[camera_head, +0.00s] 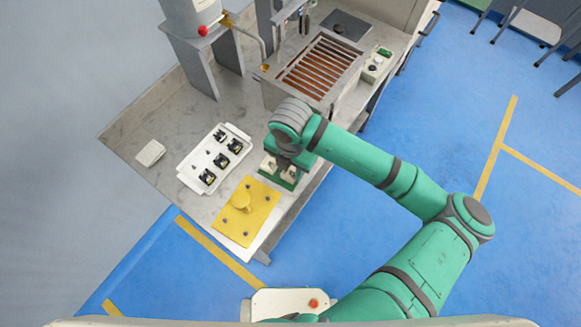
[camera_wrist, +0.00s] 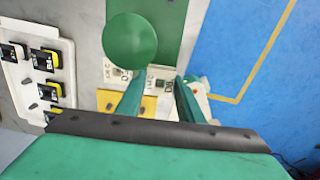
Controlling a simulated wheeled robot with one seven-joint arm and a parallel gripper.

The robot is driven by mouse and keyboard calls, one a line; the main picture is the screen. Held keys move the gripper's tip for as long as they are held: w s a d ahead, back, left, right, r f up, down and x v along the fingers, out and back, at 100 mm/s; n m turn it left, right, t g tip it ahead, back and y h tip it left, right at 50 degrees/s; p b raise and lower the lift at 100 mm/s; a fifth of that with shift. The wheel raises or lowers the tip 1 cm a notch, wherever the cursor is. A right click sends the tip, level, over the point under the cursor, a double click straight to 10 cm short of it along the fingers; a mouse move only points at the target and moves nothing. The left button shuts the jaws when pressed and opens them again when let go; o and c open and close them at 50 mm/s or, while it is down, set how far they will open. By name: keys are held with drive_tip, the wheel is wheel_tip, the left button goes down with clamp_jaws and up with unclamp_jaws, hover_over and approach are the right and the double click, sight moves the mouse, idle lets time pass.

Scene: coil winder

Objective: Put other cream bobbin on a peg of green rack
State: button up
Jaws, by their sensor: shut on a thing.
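My gripper (camera_head: 284,163) is over the front right of the bench, above a green base (camera_head: 284,183). Its two fingers (camera_wrist: 163,80) point away from the camera in the wrist view, with a cream piece between their tips. I take this piece for the cream bobbin (camera_wrist: 161,79) in my grip, but its outline is partly hidden. Cream pieces (camera_head: 268,164) with dark marks show under the gripper in the head view. A green disc (camera_wrist: 131,40) stands over a green surface just beyond the fingers. I cannot make out the rack's pegs, as my arm covers that area.
A white tray (camera_head: 190,182) holds several black-and-yellow parts. A small white block (camera_head: 150,153) lies farther left. A slatted grey box (camera_head: 318,68) stands behind.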

drive_tip(key=shift+f, duration=0.25)
drive_tip(key=shift+f, duration=0.35)
drive_tip(key=shift+f, duration=0.4)
drive_tip(key=o, duration=1.2)
drive_tip(key=shift+c, duration=0.2)
wheel_tip(320, 180, up, 11)
drive_tip(key=shift+f, duration=0.1)
